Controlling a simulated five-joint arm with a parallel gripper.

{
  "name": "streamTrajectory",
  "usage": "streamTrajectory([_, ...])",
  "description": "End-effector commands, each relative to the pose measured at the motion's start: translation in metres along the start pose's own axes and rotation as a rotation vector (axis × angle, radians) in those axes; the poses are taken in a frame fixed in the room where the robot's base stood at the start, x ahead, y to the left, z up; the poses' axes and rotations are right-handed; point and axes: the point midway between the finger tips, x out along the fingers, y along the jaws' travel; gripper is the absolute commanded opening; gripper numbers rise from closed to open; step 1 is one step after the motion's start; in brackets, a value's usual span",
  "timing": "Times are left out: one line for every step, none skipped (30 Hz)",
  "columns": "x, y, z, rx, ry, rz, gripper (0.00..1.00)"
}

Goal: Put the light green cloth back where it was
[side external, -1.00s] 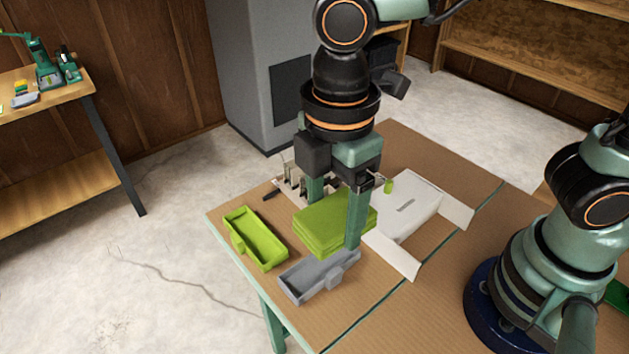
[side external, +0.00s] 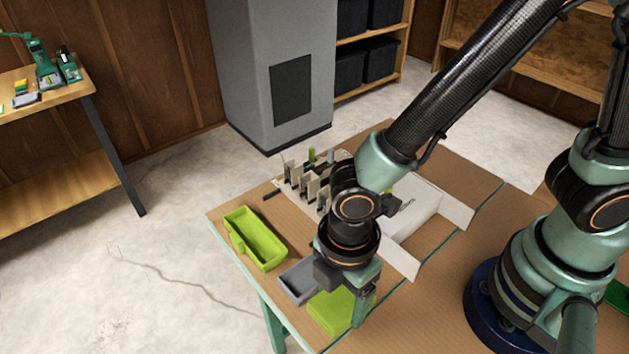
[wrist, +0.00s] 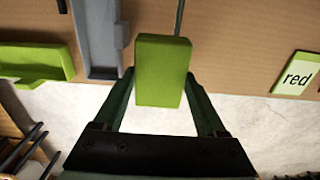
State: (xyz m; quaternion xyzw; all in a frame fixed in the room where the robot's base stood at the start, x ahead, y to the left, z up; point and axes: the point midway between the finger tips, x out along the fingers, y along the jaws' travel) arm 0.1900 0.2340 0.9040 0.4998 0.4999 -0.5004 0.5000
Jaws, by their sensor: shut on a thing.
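The light green cloth (side external: 330,312), a folded block-like stack, is between the fingers of my gripper (side external: 343,300) near the table's front edge, just right of the grey tray. In the wrist view the cloth (wrist: 163,65) fills the space between both fingertips of my gripper (wrist: 160,80), and my gripper is shut on it. I cannot tell whether the cloth touches the table. My wrist hides part of the cloth's far side in the side view.
A grey tray (side external: 292,284) and a light green tray (side external: 262,240) lie to the left. A white box (side external: 418,212) with open flaps and a slotted rack (side external: 298,182) stand behind. In the wrist view a card reading "red" (wrist: 296,74) lies on the right.

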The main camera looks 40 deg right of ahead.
Motion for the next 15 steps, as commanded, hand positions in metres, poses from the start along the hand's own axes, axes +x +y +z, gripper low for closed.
streamTrajectory([0.005,0.0,0.0,0.0,-0.002,-0.001,0.29])
streamTrajectory([0.007,0.0,0.0,0.0,-0.002,-0.001,0.29])
streamTrajectory([0.009,0.0,0.0,0.0,-0.001,0.0,0.29])
streamTrajectory([0.01,0.0,0.0,0.0,0.0,0.0,0.29])
streamTrajectory([0.011,0.0,0.0,0.0,0.0,0.0,0.29])
streamTrajectory([0.013,0.0,0.0,0.0,0.0,0.0,0.29])
streamTrajectory([0.015,0.0,0.0,0.0,-0.001,-0.001,0.29])
streamTrajectory([0.019,0.0,0.001,0.0,-0.002,-0.001,0.29])
streamTrajectory([0.023,0.0,0.001,0.0,-0.002,-0.002,0.29])
streamTrajectory([0.027,0.0,0.001,0.0,-0.003,-0.002,0.29])
streamTrajectory([0.03,0.0,0.0,0.0,-0.003,-0.002,0.29])
streamTrajectory([0.035,0.0,0.001,0.0,-0.003,-0.003,0.29])
streamTrajectory([0.038,0.0,0.0,0.0,-0.002,-0.002,0.29])
streamTrajectory([0.04,0.0,0.001,0.0,-0.003,-0.002,0.29])
streamTrajectory([0.043,0.0,0.0,0.0,-0.001,-0.001,0.29])
